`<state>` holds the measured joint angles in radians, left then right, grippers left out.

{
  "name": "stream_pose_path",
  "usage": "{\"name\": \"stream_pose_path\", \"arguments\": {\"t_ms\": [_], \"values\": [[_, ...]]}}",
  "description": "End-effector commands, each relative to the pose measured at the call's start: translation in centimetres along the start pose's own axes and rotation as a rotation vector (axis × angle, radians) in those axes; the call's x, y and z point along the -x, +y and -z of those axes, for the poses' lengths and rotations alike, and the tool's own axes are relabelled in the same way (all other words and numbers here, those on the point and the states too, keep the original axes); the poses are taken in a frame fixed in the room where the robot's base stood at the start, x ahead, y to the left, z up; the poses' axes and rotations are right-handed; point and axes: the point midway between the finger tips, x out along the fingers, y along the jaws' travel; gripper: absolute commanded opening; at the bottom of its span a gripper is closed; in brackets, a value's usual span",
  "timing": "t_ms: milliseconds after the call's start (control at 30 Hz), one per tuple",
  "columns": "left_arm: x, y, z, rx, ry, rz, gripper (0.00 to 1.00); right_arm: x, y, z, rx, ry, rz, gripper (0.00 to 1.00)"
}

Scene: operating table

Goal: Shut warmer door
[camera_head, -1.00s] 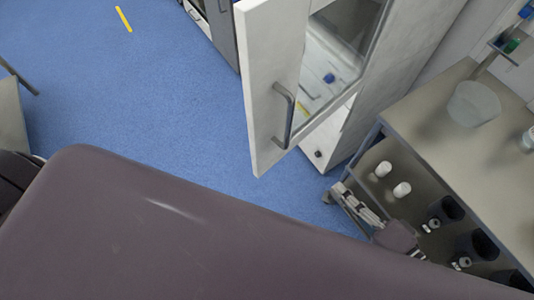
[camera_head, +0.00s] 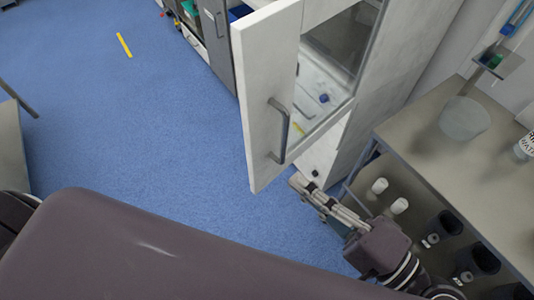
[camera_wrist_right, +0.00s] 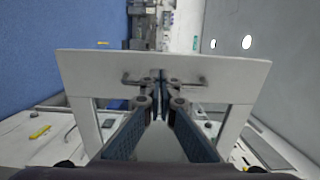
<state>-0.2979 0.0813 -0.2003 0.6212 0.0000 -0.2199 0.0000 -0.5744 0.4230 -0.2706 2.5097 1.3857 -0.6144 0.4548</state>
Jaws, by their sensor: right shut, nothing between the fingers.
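The warmer door (camera_head: 262,110) is a white panel with a grey bar handle (camera_head: 279,131). In the head view it stands open, swung out from the white warmer cabinet (camera_head: 378,95). In the right wrist view the door (camera_wrist_right: 95,68) spans the picture ahead of the fingers. My right gripper (camera_head: 299,183) is shut and empty, just right of the door's lower corner in the head view. Its fingers (camera_wrist_right: 161,82) overlap the handle area in the wrist view; I cannot tell if they touch the door. My left gripper is out of view.
A grey trolley (camera_head: 425,131) with a clear bowl (camera_head: 464,118) on top and cups below stands close on the right. Blue floor (camera_head: 130,110) is open left of the door.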

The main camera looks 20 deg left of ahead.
Motion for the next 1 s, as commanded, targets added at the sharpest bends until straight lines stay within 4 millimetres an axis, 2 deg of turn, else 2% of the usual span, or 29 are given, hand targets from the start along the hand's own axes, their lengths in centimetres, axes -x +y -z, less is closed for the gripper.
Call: {"name": "stream_pose_path", "arguments": {"t_ms": [100, 500, 700, 1000], "values": [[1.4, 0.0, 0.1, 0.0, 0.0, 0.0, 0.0, -2.0, -0.5, 0.1, -0.002, 0.002, 0.004, 0.0], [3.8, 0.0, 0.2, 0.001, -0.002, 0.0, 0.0, -7.6, -0.3, 0.0, -0.001, 0.001, 0.001, 0.0], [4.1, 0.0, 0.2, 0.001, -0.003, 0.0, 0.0, -8.7, 0.0, 0.0, -0.002, 0.0, -0.001, 0.0], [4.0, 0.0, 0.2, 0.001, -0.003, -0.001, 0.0, -8.9, 0.1, 0.0, 0.0, 0.0, -0.002, 0.0]]}}
